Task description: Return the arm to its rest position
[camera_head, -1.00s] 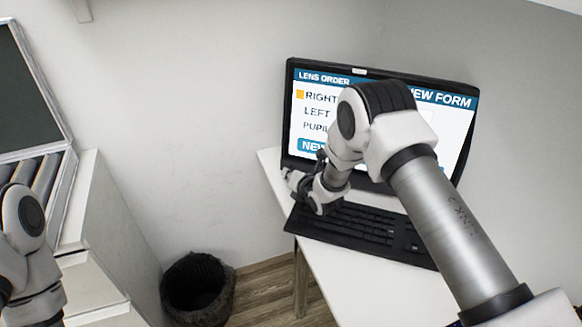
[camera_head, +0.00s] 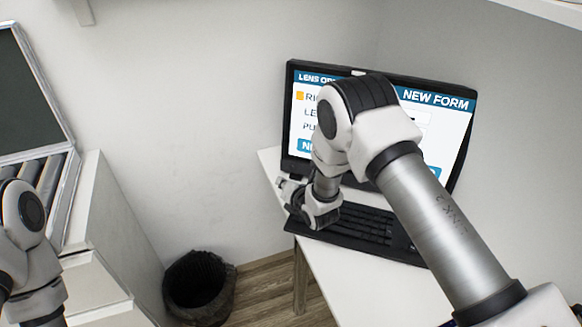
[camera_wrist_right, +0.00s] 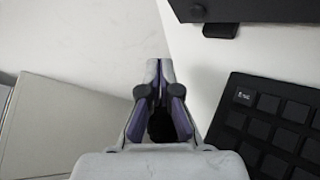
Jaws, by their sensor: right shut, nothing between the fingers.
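The forearm and wrist hide part of the screen and keyboard. A part of my left arm (camera_head: 28,245) shows at the left edge; its gripper is out of view.
A black bin (camera_head: 198,288) stands on the wooden floor left of the table. A white cabinet (camera_head: 110,225) with an open case (camera_head: 66,190) is at the left. The wall space between is clear.

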